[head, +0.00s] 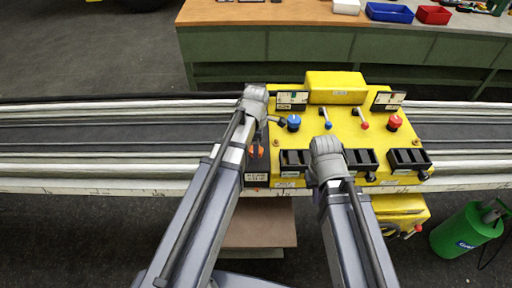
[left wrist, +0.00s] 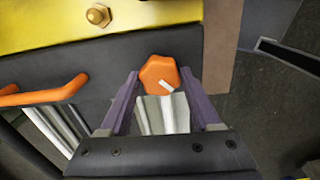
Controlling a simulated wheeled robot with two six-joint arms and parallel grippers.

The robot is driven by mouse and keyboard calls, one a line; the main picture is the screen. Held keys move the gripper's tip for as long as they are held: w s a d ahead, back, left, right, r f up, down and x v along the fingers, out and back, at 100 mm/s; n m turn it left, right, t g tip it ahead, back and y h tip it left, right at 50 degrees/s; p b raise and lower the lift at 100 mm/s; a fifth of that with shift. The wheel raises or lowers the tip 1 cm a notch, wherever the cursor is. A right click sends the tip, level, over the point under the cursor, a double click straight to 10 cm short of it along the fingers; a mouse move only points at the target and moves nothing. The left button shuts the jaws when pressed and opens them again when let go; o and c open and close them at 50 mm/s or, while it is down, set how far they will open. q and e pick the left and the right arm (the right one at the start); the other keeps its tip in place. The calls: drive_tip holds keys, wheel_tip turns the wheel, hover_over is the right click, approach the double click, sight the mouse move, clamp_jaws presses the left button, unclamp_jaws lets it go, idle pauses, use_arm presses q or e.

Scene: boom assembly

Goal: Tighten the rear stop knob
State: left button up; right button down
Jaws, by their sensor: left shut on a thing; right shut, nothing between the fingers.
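The orange rear stop knob (left wrist: 160,74), lobed with a white mark on its face, shows in the left wrist view against a dark block (left wrist: 90,60). My left gripper (left wrist: 161,73) is shut on it, one purple-grey finger on each side.
The yellow panel (head: 350,140) carries a blue knob (head: 294,122), a red knob (head: 395,121) and several levers. An orange handle (left wrist: 50,92) is near the knob. A green cylinder (head: 465,230) stands right on the floor. A workbench (head: 290,12) is at the back.

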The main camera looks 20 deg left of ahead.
use_arm(q)
drive_tip(key=m, duration=1.3)
drive_tip(key=shift+m, duration=0.4)
drive_tip(key=m, duration=1.2)
drive_tip(key=shift+m, duration=0.3)
drive_tip(key=o, duration=1.4)
drive_tip(key=shift+r, duration=0.15)
